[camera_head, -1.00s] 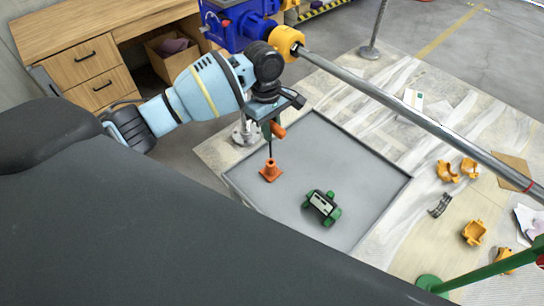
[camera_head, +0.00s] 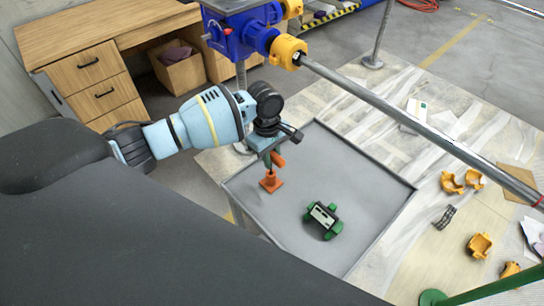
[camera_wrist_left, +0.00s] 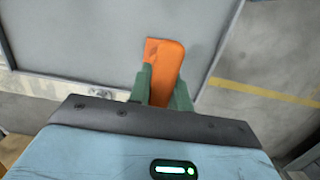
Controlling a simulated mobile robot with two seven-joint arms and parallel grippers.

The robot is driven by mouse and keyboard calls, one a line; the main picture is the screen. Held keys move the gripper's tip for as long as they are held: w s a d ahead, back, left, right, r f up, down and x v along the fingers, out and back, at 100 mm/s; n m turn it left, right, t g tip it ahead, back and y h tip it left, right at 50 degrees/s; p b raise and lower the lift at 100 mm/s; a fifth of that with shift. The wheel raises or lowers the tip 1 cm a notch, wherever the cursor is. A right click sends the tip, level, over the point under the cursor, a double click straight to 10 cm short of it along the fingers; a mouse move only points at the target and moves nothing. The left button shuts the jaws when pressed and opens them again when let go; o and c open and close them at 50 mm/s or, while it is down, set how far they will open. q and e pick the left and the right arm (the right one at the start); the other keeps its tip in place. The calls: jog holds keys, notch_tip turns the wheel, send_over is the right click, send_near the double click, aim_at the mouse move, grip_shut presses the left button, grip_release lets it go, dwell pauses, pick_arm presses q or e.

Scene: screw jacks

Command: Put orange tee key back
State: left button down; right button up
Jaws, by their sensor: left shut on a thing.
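My left gripper (camera_head: 274,158) has green fingers and is shut on the orange handle of the tee key (camera_head: 278,160). The handle also shows between the fingers (camera_wrist_left: 166,92) in the left wrist view. Just below the fingers in the head view is an orange cone-shaped holder (camera_head: 271,182) standing on the grey tray (camera_head: 350,168). The key's dark shaft is mostly hidden; it seems to be at or inside the holder, but I cannot tell how deep. In the left wrist view, the orange holder (camera_wrist_left: 151,46) shows partly behind the handle. My right gripper is not in view.
A green and black device (camera_head: 323,219) lies on the tray right of the holder. A long metal bar (camera_head: 400,117) with a yellow collar (camera_head: 287,51) crosses above the tray's far side. Orange parts (camera_head: 480,245) lie on the floor at right. The tray's right half is mostly clear.

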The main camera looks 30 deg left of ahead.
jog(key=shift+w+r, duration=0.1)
pick_arm(q)
jog(key=c, duration=1.3)
grip_release()
jog(key=shift+f, duration=0.1)
jog(key=r, duration=0.3)
jog(key=r+p, duration=0.1)
jog(key=r, duration=0.3)
jog(key=a+r, duration=0.1)
jog(key=r, duration=0.2)
jog(key=shift+w+a+r+p, duration=0.1)
jog(key=shift+w+r+p, duration=0.2)
jog(key=shift+r, duration=0.1)
jog(key=shift+a+r, duration=0.1)
jog(key=shift+r, duration=0.6)
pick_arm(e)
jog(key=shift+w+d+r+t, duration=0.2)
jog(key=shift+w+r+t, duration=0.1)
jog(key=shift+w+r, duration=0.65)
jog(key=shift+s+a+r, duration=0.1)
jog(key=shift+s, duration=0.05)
pick_arm(q)
jog(key=shift+f, duration=0.1)
